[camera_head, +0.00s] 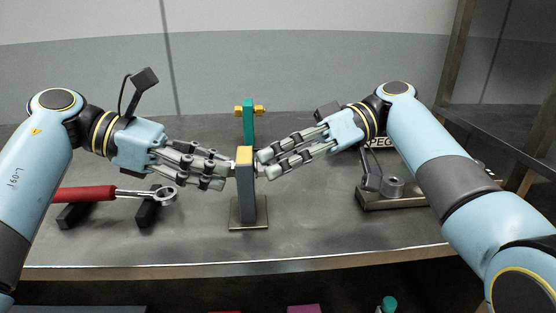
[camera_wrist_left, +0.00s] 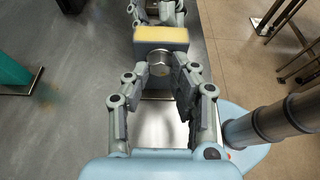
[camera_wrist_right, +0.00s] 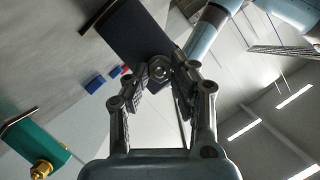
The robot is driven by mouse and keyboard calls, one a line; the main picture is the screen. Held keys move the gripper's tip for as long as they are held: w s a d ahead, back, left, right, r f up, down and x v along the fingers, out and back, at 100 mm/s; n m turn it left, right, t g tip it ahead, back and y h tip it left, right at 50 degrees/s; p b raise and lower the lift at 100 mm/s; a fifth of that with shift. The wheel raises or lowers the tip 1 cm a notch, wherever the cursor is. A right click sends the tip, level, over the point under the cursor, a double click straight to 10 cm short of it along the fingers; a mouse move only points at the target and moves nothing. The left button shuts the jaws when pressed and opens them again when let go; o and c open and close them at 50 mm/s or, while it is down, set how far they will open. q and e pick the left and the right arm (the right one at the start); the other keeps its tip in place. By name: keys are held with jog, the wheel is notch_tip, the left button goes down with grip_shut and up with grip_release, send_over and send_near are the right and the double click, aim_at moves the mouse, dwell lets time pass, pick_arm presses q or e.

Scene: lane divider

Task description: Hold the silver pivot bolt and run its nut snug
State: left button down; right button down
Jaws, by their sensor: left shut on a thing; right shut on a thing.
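A dark grey upright post (camera_head: 246,193) with a yellow top stands on a flat base plate at the middle of the bench. The silver pivot bolt (camera_wrist_left: 159,64) shows its round head on the post's left side in the left wrist view. My left gripper (camera_head: 231,168) is shut on that head, one finger on each side. My right gripper (camera_head: 262,166) is shut on the nut. How far the nut sits from the post face is hard to tell.
A teal post (camera_head: 248,122) with a brass bolt stands behind. A red-handled ratchet wrench (camera_head: 100,193) lies across black rests at the left. A metal plate (camera_head: 384,200) with a grey cylinder (camera_head: 393,187) is at the right. The bench's front edge is clear.

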jog(key=m+g, duration=0.1)
jog(key=m, duration=0.1)
jog(key=m+g+y, duration=0.1)
jog(key=m, duration=0.1)
jog(key=shift+w+d+f, duration=0.1)
jog(key=shift+w+f, duration=0.05)
jog(key=shift+w, duration=0.05)
jog(key=shift+f+m+g+y, duration=0.2)
jog(key=shift+m+g+y, duration=0.45)
jog(key=shift+m, duration=1.05)
jog(key=c, duration=1.1)
grip_release()
jog(key=v, duration=0.5)
jog(key=shift+w+d, duration=0.5)
jog(key=shift+d, duration=0.65)
